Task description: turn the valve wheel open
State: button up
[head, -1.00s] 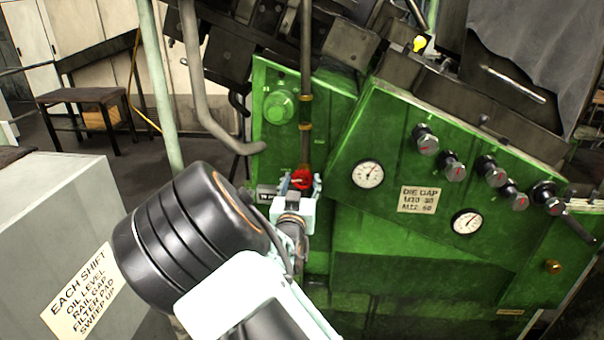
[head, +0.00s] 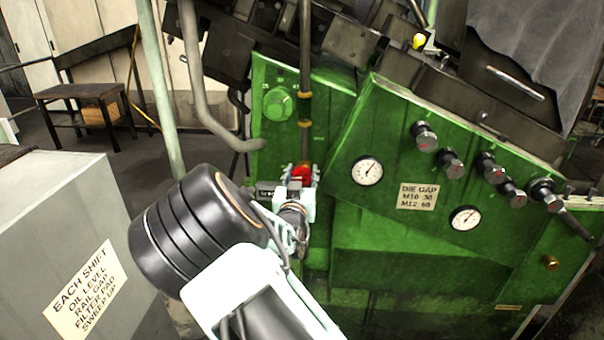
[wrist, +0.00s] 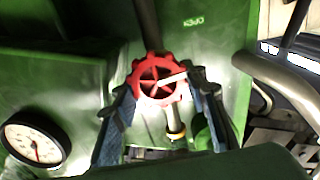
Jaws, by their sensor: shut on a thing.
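The red valve wheel (head: 300,172) sits low on the vertical pipe at the left part of the green machine. In the wrist view the spoked red wheel (wrist: 160,80) faces me, with a pale bar across its right side. My gripper (head: 299,185) is at the wheel, and in the head view it covers the wheel's lower part. In the wrist view my gripper's fingers (wrist: 161,95) stand on the left and right of the rim, shut on the wheel. The exact finger contact on the rim is hard to make out.
The green machine panel (head: 400,245) carries gauges, several black knobs and a die gap label. A grey cabinet (head: 60,215) with a shift notice stands at the left, near my arm. A bent grey pipe (head: 195,90) runs down left of the wheel.

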jog(key=shift+a+f+n+b, duration=0.1)
jog(key=shift+n+b, duration=0.5)
jog(key=shift+n, duration=1.8)
jog(key=o, duration=0.9)
jog(key=s, duration=1.2)
jog(key=shift+a, duration=0.25)
